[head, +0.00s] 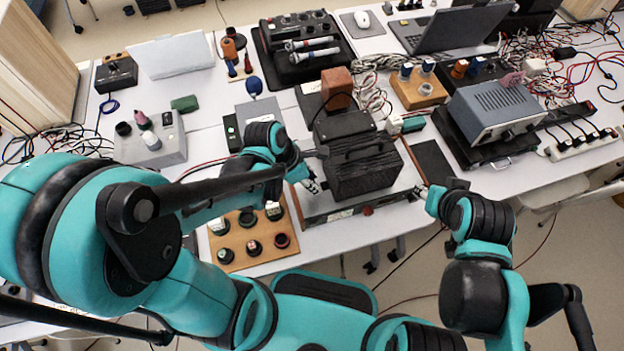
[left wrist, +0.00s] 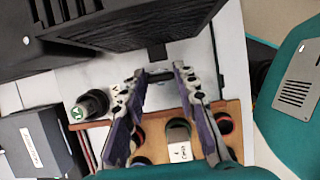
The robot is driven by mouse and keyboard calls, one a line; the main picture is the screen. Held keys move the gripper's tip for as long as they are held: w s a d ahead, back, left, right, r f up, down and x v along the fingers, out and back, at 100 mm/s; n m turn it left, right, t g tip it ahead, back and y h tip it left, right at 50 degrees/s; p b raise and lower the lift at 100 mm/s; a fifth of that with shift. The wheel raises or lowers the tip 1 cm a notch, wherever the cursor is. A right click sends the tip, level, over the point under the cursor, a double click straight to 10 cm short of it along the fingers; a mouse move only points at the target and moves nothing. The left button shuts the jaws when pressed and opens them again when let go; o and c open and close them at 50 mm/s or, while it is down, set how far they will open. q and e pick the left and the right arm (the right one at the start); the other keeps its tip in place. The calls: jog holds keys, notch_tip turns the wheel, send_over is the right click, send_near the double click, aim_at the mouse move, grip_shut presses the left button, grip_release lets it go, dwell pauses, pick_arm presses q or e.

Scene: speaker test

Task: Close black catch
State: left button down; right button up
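A black ribbed box (head: 355,160) stands on a long low base in the middle of the table, and its underside edge shows at the top of the left wrist view (left wrist: 130,22). A small dark tab (left wrist: 157,52) sits below that edge; I cannot tell whether it is the black catch. My left gripper (head: 312,184) is at the box's left side. In the left wrist view its fingers (left wrist: 160,76) are apart and nothing shows held between them. My right gripper (head: 420,190) is near the base's right end, its fingers too small to read.
A wooden board (head: 232,262) with several dark round sockets lies below my left gripper. A grey device with knobs (head: 150,150) stands to the left. A blue-grey instrument (head: 497,112) and cables stand to the right. The table's front edge is close below the base.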

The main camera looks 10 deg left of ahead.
pick_arm(q)
jog(key=shift+m, duration=0.3)
jog(key=m, duration=0.1)
jog(key=m+g, duration=0.1)
jog(key=m, duration=0.1)
jog(key=shift+w+m+g+h+b, duration=0.15)
jog(key=shift+m+g+h+b, duration=0.15)
jog(key=shift+b, duration=0.05)
jog(key=m+g, duration=0.2)
jog(key=m, duration=0.2)
jog(key=shift+w+m, duration=0.1)
jog(key=shift+m, duration=0.2)
jog(key=m, duration=0.2)
jog(key=m+g, duration=0.1)
jog(key=m, duration=0.1)
jog(key=shift+w+g+y, duration=0.15)
jog(key=shift+g+y, duration=0.15)
jog(key=shift+y, duration=0.1)
jog(key=m, duration=0.2)
jog(key=m+g+y, duration=0.1)
jog(key=m, duration=0.2)
jog(key=shift+d+y, duration=0.15)
jog(key=shift+y, duration=0.15)
jog(key=c, duration=1.2)
grip_release()
jog(key=shift+o, duration=0.2)
